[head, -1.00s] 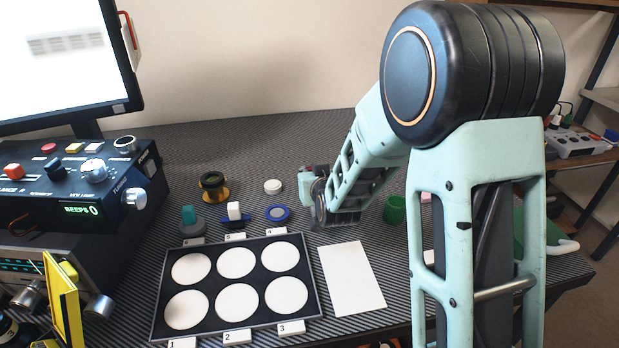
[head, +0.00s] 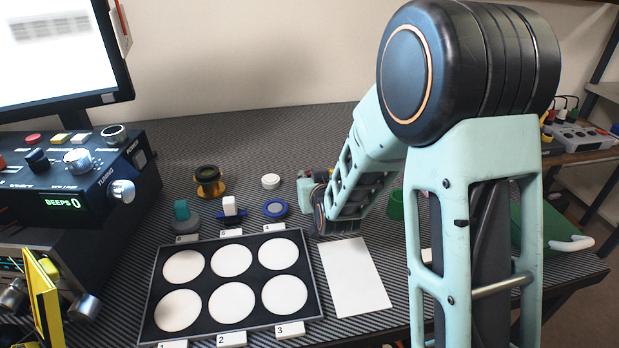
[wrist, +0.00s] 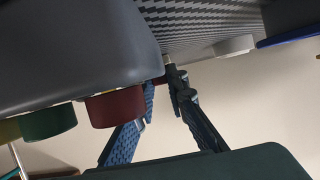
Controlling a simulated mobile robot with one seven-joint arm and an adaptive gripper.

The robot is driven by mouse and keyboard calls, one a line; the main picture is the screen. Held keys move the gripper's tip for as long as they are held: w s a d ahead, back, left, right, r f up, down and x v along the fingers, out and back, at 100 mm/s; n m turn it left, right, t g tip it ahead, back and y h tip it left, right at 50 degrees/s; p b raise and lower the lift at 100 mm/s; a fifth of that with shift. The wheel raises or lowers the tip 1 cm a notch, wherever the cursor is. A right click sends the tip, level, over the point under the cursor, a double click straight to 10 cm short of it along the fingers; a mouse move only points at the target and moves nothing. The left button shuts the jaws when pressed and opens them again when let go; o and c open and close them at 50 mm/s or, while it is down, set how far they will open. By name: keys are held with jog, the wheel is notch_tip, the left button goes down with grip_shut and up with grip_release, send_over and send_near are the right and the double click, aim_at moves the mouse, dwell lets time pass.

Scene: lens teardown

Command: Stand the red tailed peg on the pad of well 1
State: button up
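My gripper (wrist: 163,78) shows in the wrist view, which is turned with the table at the top. Its two blue-black fingers come close together at the tips. A small dark red patch and a short metallic piece show at the tips; whether they are gripped is unclear. A dark red cylinder (wrist: 115,108), possibly the red tailed peg, shows left of the fingers, partly hidden by a grey body. Well 1's white pad (head: 178,310) is bare at front left.
Green (wrist: 48,122) and yellow (wrist: 10,130) pieces line up beside the red cylinder. A white puck (head: 271,181), blue ring piece (head: 275,208) and amber-black spool (head: 209,182) stand behind the tray. A white sheet (head: 355,280) lies right of it. The monitor and console crowd the left.

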jog(key=o, duration=0.4)
jog(key=shift+c, duration=0.2)
jog(key=shift+r+p, duration=0.15)
jog(key=shift+p, duration=0.45)
